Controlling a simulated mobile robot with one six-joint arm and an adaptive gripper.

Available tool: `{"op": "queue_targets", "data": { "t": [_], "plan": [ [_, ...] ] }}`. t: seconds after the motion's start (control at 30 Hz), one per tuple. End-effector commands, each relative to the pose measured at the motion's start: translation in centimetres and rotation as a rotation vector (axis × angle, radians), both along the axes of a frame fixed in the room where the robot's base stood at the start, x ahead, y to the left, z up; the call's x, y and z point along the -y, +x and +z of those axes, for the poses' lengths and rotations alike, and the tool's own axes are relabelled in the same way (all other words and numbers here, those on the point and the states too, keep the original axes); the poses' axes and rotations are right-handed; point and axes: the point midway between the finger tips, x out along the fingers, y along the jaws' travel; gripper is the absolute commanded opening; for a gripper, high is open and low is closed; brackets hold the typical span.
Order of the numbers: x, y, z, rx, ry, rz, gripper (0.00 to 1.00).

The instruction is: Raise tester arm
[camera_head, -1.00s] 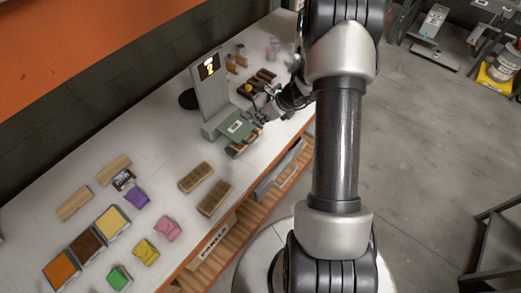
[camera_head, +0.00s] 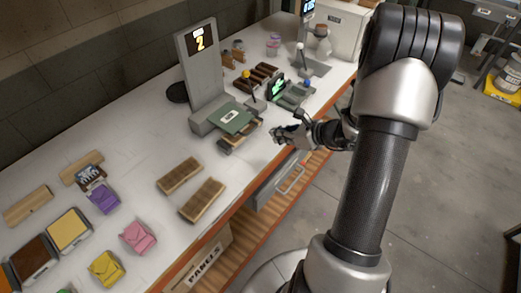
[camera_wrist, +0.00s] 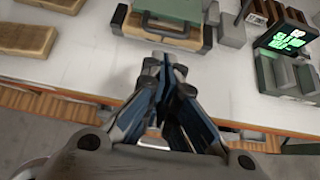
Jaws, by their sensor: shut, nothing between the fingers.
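A grey upright machine (camera_head: 203,75) stands on the bench, with a yellow "2" on its screen and a green plate (camera_head: 232,118) at its base. A lever with a yellow ball knob (camera_head: 246,74) stands upright just right of it. A small unit with a green-lit screen (camera_head: 277,87) and a blue knob (camera_head: 308,83) is further right. I cannot tell which part is the tester arm. My gripper (camera_head: 277,136) is shut and empty near the bench's front edge, right of the green plate. In the wrist view my fingertips (camera_wrist: 165,66) are together, just below the green-topped piece (camera_wrist: 165,20).
Two brown slotted blocks (camera_head: 180,176) (camera_head: 203,199) lie left of my gripper. Purple, pink and yellow packets (camera_head: 105,268) and colour trays (camera_head: 70,229) lie at the left. A device with a white-knobbed lever (camera_head: 300,47) stands at the back right. A drawer handle (camera_head: 291,180) juts below the bench edge.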

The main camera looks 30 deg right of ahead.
Motion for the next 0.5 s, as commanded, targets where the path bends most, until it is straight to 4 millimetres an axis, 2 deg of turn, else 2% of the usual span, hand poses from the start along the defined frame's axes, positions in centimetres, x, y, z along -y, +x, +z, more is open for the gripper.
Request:
{"op": "queue_targets", "data": {
  "t": [0.03, 0.1, 0.5],
  "plan": [
    [0.23, -0.21, -1.08, 0.015, -0.001, -0.006, 0.00],
    [0.41, -0.38, -1.34, 0.033, -0.002, -0.010, 0.00],
    [0.63, -0.60, -1.34, 0.057, -0.004, -0.015, 0.00]
  ]
}}
